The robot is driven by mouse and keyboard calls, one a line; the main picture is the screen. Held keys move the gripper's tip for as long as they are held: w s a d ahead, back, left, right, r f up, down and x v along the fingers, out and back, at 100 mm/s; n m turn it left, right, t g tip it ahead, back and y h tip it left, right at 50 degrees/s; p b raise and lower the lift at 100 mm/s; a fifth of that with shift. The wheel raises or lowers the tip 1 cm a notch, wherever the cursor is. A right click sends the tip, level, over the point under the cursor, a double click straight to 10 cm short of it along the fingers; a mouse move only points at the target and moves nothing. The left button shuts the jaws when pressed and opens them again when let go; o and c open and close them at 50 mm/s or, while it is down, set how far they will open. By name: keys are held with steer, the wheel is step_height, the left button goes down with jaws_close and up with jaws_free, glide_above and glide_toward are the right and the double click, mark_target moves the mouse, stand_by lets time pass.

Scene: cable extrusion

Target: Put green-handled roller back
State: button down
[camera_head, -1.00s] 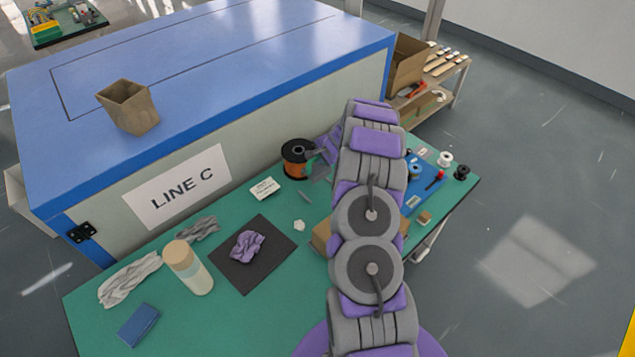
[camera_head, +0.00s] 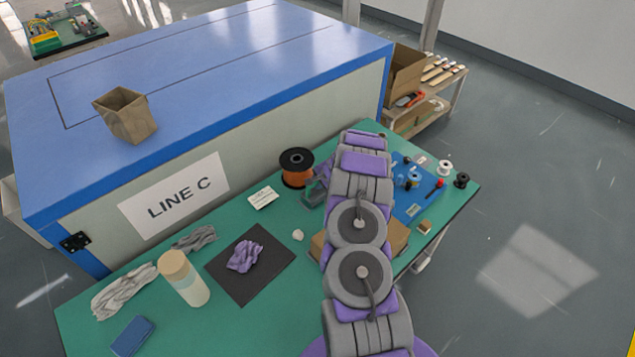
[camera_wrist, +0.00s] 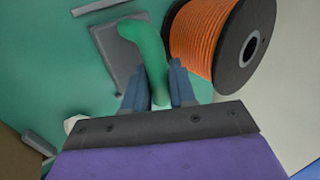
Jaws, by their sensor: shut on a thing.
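The green handle (camera_wrist: 148,45) of the roller shows in the wrist view, running up between my fingers. My gripper (camera_wrist: 158,85) is shut on it. A flat grey piece (camera_wrist: 118,45) lies just left of the handle; I cannot tell whether they touch or whether it belongs to the roller. The roller's working end is not clear. In the head view my gripper (camera_head: 317,189) is low over the green table (camera_head: 225,320), just right of the orange cable spool (camera_head: 297,172), and partly hidden by my arm. The spool (camera_wrist: 205,40) stands close right of the handle in the wrist view.
A blue mat (camera_head: 418,207) with small tools and spools lies right of my arm. A cardboard box (camera_head: 396,236) is partly behind my arm. The blue-topped machine (camera_head: 230,60) borders the table.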

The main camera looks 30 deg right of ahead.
steer(key=shift+s+f, duration=0.1)
steer(key=shift+f, duration=0.15)
steer(key=shift+s+a+f+b, duration=0.1)
steer(key=shift+a+f+b, duration=0.1)
steer(key=shift+f+b, duration=0.3)
steer(key=c, duration=1.4)
jaws_free()
steer(key=o, duration=0.5)
steer(key=shift+c, duration=0.2)
steer(key=shift+d+r+p, duration=0.15)
steer(key=shift+r+p, duration=0.15)
steer(key=shift+p, duration=0.05)
steer(key=v, duration=0.4)
steer(key=p+v, duration=0.1)
steer(key=v, duration=0.7)
steer(key=shift+w+r+p, duration=0.2)
steer(key=shift+r+p, duration=0.2)
steer(key=shift+r, duration=0.15)
